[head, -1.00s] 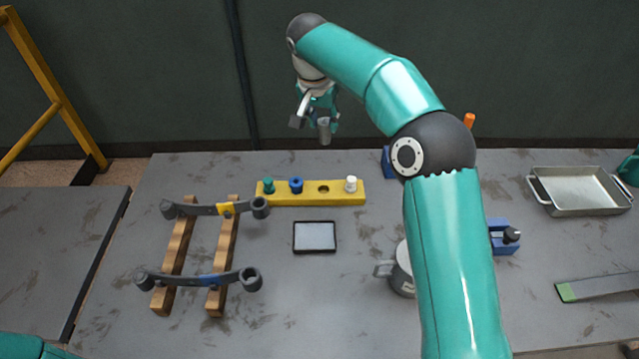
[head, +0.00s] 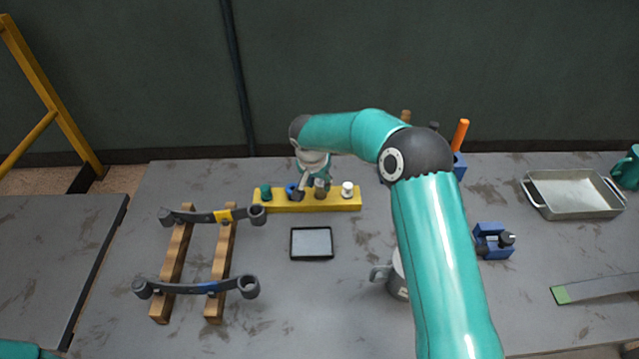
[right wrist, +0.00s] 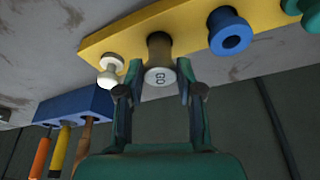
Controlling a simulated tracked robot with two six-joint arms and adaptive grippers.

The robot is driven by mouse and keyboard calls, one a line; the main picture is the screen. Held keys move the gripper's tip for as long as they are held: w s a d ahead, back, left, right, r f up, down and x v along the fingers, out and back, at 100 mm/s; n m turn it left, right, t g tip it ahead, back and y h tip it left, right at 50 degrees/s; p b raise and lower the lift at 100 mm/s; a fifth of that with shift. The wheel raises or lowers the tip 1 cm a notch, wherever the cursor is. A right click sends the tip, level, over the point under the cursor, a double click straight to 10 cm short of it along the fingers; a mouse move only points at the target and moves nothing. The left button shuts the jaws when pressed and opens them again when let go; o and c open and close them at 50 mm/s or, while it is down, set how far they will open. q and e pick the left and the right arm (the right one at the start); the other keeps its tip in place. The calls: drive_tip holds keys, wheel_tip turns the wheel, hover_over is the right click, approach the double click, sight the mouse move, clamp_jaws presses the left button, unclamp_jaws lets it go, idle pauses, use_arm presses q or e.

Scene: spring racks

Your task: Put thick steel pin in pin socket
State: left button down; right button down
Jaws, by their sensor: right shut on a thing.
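The thick steel pin (right wrist: 158,76) is between the fingers of my right gripper (right wrist: 158,90), with its marked end face toward the wrist camera. In the head view the pin (head: 320,189) is upright at the third position of the yellow socket block (head: 335,203), where the hole is. Its lower end meets the block there; I cannot tell how deep it sits. The block also shows in the wrist view (right wrist: 186,26). My right gripper (head: 314,182) is shut on the pin, partly hidden by its own wrist. My left gripper is out of view.
On the block, a green peg (head: 265,193) and a blue bushing (head: 292,190) stand left of the pin, a white peg (head: 347,189) close on its right. A blue tool holder (right wrist: 75,103) stands beyond. Leaf springs (head: 195,287) lie on wooden rails at left.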

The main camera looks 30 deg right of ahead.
drive_tip(key=shift+f, duration=0.6)
drive_tip(key=c, duration=0.7)
unclamp_jaws()
drive_tip(key=shift+c, duration=0.2)
drive_tip(key=b+v, duration=0.2)
drive_tip(key=v, duration=1)
drive_tip(key=shift+d, duration=0.1)
